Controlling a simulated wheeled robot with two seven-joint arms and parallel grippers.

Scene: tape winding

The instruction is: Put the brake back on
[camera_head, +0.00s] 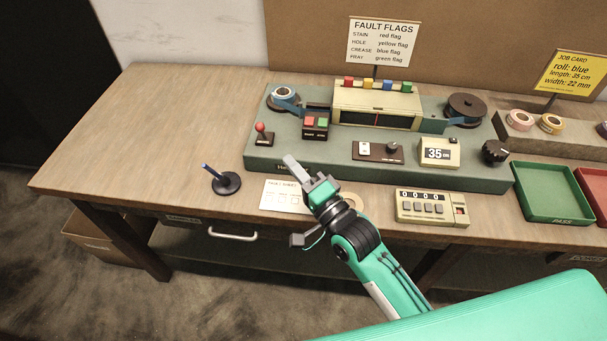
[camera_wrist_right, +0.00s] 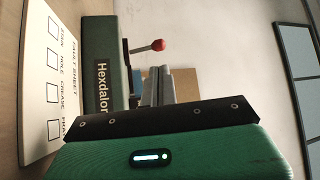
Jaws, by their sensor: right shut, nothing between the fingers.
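The brake looks to be the red-knobbed lever (camera_head: 261,131) at the left end of the green winding machine (camera_head: 360,174). Its red knob (camera_wrist_right: 158,45) also shows in the right wrist view, on a thin rod. The lever stands near upright in the head view; its exact setting cannot be told. My right gripper (camera_head: 293,163) is shut and empty, in front of the machine's front edge, below and right of the lever and apart from it. Its fingers (camera_wrist_right: 158,85) show in the wrist view, pointing toward the machine. My left gripper is not in view.
A blue tape roll (camera_head: 284,95), red and green buttons (camera_head: 316,123), a dial (camera_head: 495,151) and a 35 cm display (camera_head: 439,152) are on the machine. A counter (camera_head: 431,207), fault sheet (camera_head: 283,196) and pen stand (camera_head: 226,182) lie in front. The table's left side is clear.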

